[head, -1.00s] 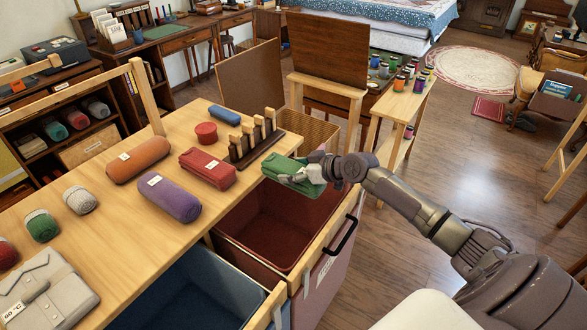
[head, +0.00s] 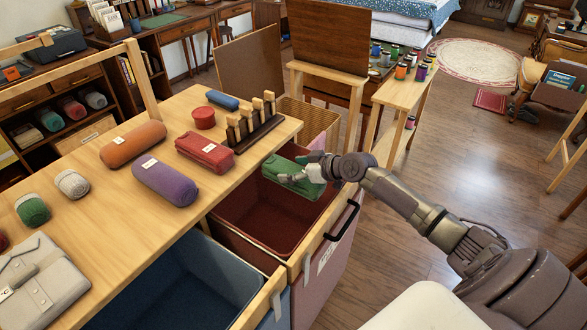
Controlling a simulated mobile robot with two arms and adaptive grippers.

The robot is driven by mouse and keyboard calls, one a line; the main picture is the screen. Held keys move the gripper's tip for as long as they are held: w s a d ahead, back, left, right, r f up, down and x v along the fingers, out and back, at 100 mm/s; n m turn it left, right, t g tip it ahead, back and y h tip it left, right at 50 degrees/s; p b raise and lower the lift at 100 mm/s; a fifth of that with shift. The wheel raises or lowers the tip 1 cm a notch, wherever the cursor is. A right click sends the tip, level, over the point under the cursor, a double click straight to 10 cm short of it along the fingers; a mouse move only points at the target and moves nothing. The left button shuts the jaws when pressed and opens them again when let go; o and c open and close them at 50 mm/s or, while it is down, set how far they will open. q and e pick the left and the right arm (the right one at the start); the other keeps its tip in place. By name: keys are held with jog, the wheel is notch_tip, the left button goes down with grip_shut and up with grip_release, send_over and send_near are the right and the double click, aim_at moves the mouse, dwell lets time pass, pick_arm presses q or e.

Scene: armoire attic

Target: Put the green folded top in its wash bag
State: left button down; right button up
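The green folded top (head: 288,180) is in my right gripper (head: 312,172), whose fingers are closed around its right end. It hangs over the back part of an open dark red bin (head: 262,222), beside the table's right edge. From this view I cannot tell whether it is below the bin's rim. A dark blue open bin (head: 185,285) stands nearer, to the left. Both bins are pulled out from under the table. I cannot tell for sure which container is the top's wash bag. My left gripper is not in view.
The wooden table (head: 120,215) holds orange (head: 132,145), purple (head: 165,182) and red (head: 204,151) bundles and a dark peg rack (head: 256,128). The red bin's front has a black handle (head: 343,222). A narrow stand with jars (head: 400,90) is behind my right arm.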

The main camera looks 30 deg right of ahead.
jog(key=shift+o, duration=1.2)
jog(key=v, duration=1)
jog(key=shift+s+d, duration=0.1)
jog(key=shift+s, duration=0.25)
jog(key=shift+s+d+r, duration=0.2)
jog(key=shift+s+r, duration=0.25)
jog(key=shift+s, duration=0.1)
